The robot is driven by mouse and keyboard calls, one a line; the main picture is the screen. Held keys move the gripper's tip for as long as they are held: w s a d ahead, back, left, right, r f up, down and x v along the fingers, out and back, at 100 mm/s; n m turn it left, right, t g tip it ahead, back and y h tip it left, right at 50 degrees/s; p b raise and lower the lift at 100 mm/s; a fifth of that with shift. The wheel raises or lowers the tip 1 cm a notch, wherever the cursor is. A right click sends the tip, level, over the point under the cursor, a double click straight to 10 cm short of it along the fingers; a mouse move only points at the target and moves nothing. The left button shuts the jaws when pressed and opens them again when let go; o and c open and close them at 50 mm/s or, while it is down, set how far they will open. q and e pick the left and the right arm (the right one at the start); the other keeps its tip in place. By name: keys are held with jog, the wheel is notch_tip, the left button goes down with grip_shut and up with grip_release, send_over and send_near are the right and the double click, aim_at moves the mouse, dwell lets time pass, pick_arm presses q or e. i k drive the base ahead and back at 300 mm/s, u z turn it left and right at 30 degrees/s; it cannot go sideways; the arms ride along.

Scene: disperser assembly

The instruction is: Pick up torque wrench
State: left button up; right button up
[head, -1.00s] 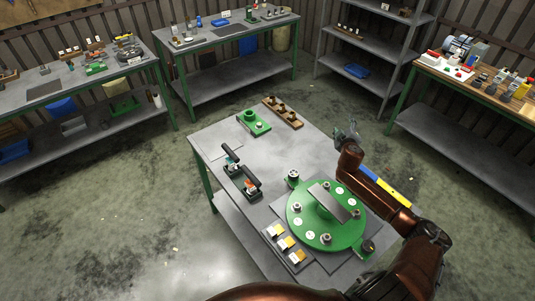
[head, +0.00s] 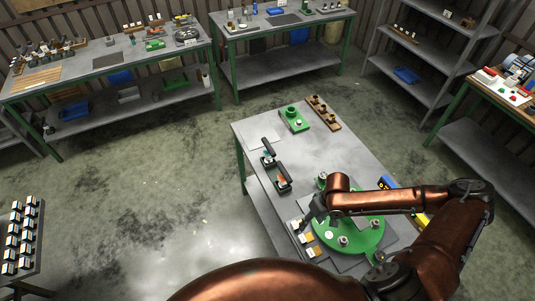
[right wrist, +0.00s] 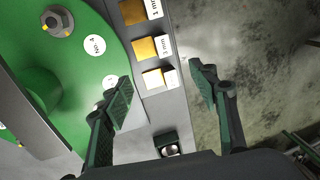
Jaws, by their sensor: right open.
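No tool is clearly recognisable as the torque wrench. Two black-handled tools, a far one (head: 270,152) and a near one (head: 283,178), rest in dark holders on the table's left side. A blue and yellow bar (head: 385,183) lies at the right edge, partly behind my right arm. My right gripper (head: 309,213) is above the left edge of the green disc (head: 362,233). In the right wrist view, the right gripper (right wrist: 162,91) is open and empty. Its fingers are over the disc's rim and gauge blocks (right wrist: 152,46). My left gripper is not in view.
The grey table (head: 335,150) is clear in its middle. A green fixture (head: 294,119) and a wooden rack (head: 325,112) stand at its far end. A small black block (right wrist: 167,144) with a round silver part sits low in the right wrist view.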

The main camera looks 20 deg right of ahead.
aim_at(269, 155)
jog(key=i, duration=1.5)
